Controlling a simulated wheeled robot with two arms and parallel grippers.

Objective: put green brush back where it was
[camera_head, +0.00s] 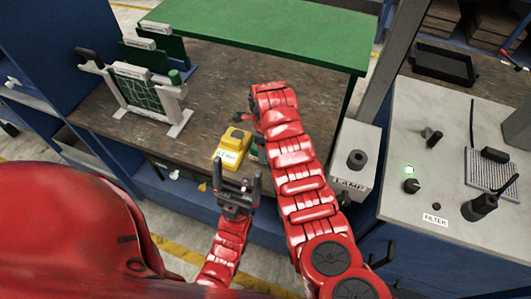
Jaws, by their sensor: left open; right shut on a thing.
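I cannot make out a green brush for certain. A small green cylinder (175,77) stands at the right end of the board holder at the back left; I cannot tell if it is a brush. My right arm reaches up over the wooden bench. Its gripper (245,120) shows only as small dark parts left of the wrist. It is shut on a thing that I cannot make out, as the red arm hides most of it. My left gripper (238,186) is open and empty at the bench's front edge, just in front of a yellow box.
The yellow box (231,151) with a black top sits near the front edge. A white holder with a green circuit board (137,92) stands left. A lamp box (352,163) and filter panel (405,215) are right. The bench's middle is clear.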

